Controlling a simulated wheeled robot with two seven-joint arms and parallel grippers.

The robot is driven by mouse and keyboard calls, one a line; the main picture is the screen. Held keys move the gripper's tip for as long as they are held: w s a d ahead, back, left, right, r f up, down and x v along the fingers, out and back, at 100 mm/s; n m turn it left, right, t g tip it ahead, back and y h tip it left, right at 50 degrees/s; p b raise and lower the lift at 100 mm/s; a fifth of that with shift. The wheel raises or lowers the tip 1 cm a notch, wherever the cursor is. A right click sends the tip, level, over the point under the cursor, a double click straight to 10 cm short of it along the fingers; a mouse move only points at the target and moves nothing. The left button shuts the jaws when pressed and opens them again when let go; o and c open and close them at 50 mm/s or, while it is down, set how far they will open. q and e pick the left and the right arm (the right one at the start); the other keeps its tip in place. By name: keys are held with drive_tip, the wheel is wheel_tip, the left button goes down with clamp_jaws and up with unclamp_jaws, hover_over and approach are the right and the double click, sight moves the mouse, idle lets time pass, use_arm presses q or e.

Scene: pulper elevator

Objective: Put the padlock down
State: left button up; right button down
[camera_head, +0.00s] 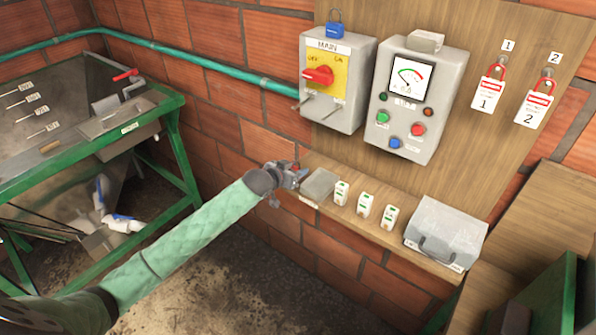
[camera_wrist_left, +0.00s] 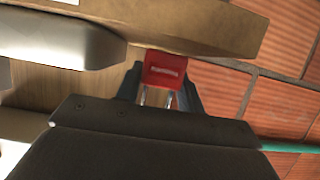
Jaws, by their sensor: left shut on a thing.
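My left gripper (camera_head: 291,174) is at the left end of the wooden shelf, beside a grey tray. It is shut on a red padlock (camera_wrist_left: 163,70), which shows between the fingers in the left wrist view with its metal shackle pointing back into the gripper. In the head view only a small red patch of the padlock (camera_head: 296,167) shows, the rest hidden by the gripper. The wooden shelf (camera_wrist_left: 195,30) is close to the padlock in the wrist view; I cannot tell whether they touch. My right gripper is not in view.
On the shelf (camera_head: 398,238) are the grey tray (camera_head: 319,185), three small white-green items (camera_head: 364,205) and a grey box (camera_head: 445,231).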

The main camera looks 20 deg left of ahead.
sight(296, 168)
use_arm(q)
drive_tip(key=shift+s+d, duration=0.1)
drive_tip(key=shift+s, duration=0.15)
drive_tip(key=shift+s+d+f, duration=0.1)
drive_tip(key=shift+f, duration=0.2)
drive_tip(key=o, duration=0.9)
drive_tip(key=shift+w, duration=0.2)
drive_tip(key=shift+c, duration=0.2)
drive_tip(key=shift+o, duration=0.9)
drive_tip(key=shift+w, duration=0.15)
drive_tip(key=shift+w+a, duration=0.25)
drive_tip(key=shift+w, duration=0.2)
drive_tip(key=shift+r, duration=0.25)
drive_tip(key=p+v, duration=0.3)
drive_tip(key=v, duration=0.2)
drive_tip(key=p+v, duration=0.1)
drive_tip(key=v, duration=0.6)
drive_tip(key=shift+s, duration=0.2)
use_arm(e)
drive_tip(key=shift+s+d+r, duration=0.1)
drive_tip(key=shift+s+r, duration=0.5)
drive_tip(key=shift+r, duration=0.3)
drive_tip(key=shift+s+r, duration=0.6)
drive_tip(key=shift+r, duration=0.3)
